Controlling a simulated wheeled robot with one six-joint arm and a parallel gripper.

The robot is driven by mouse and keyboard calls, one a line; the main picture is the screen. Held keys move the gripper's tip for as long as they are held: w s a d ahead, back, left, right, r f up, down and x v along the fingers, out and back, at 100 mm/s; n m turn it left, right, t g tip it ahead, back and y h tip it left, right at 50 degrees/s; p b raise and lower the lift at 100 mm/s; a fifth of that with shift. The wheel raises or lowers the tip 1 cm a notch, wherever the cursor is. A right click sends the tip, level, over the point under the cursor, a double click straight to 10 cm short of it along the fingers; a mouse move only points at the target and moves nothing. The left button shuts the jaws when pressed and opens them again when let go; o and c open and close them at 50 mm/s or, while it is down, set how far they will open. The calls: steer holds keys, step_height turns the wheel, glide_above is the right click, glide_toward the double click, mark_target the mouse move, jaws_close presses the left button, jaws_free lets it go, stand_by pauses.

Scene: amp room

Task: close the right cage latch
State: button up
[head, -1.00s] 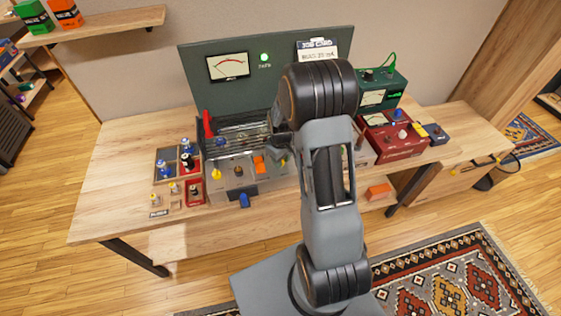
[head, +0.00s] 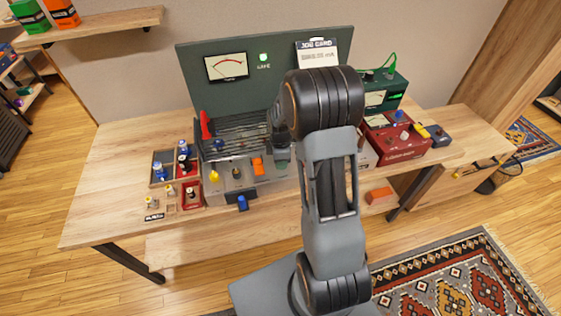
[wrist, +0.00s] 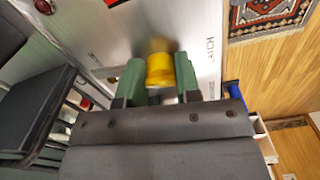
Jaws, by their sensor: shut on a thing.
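A yellow knob (wrist: 159,70) stands on a pale metal panel (wrist: 150,20) beside printed lettering ending in "ATCH" in the wrist view. My gripper (wrist: 160,80) has its green fingers on both sides of the knob and is shut on it. In the head view my gripper (head: 282,160) is at the right end of the amp chassis, partly behind my arm, and the held knob is hidden there. The barred cage (head: 240,135) lies across the amp, with a red lever (head: 205,126) upright at its left end. I cannot tell the latch's position.
Another yellow knob (head: 214,176), an orange switch (head: 258,166) and a blue piece (head: 242,202) are along the amp's front. A red instrument (head: 400,140) stands to the right. The workbench (head: 110,200) is clear at far left.

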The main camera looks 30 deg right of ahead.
steer(key=shift+n, duration=1)
steer(key=o, duration=0.9)
step_height(320, 180, up, 14)
steer(key=shift+f, duration=0.1)
stand_by(0.5)
